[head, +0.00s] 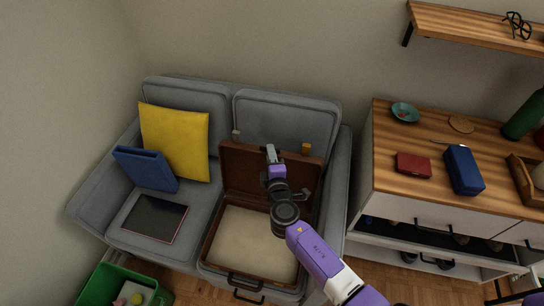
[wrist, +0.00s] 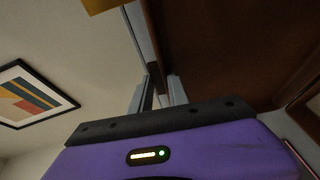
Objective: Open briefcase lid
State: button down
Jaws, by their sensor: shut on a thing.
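The brown briefcase lies on the right seat of the grey sofa. Its lid (head: 239,172) stands raised, close to upright, near the sofa's backrest. The open base (head: 250,243) shows a beige lining, with a dark handle at its front. My gripper (head: 270,156) is at the lid's upper edge, near the middle. In the wrist view, my gripper (wrist: 158,92) has a finger on either side of the lid's edge and is shut on it. The lid's brown inside (wrist: 225,45) fills the upper right there. My arm hides part of the lid and base.
A yellow cushion (head: 175,140), blue binder (head: 147,168) and dark flat tablet-like thing (head: 154,218) are on the sofa (head: 190,96). A wooden-topped cabinet (head: 390,150) with small items stands to the right. A green bin (head: 97,284) is at the lower left.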

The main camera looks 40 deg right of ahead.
jog(key=s+a+n+t+h+b, duration=0.1)
jog(key=s+a+b, duration=0.3)
jog(key=b, duration=0.9)
jog(key=a+t, duration=0.1)
jog(key=a, duration=0.2)
jog(key=shift+s+a+r+t+h, duration=0.2)
jog(key=shift+s+t+h, duration=0.1)
jog(key=shift+s+h, duration=0.1)
jog(key=c, duration=1.4)
grip_release()
jog(key=shift+f, duration=0.1)
jog(key=shift+s, duration=0.1)
jog(key=shift+v, duration=3.85)
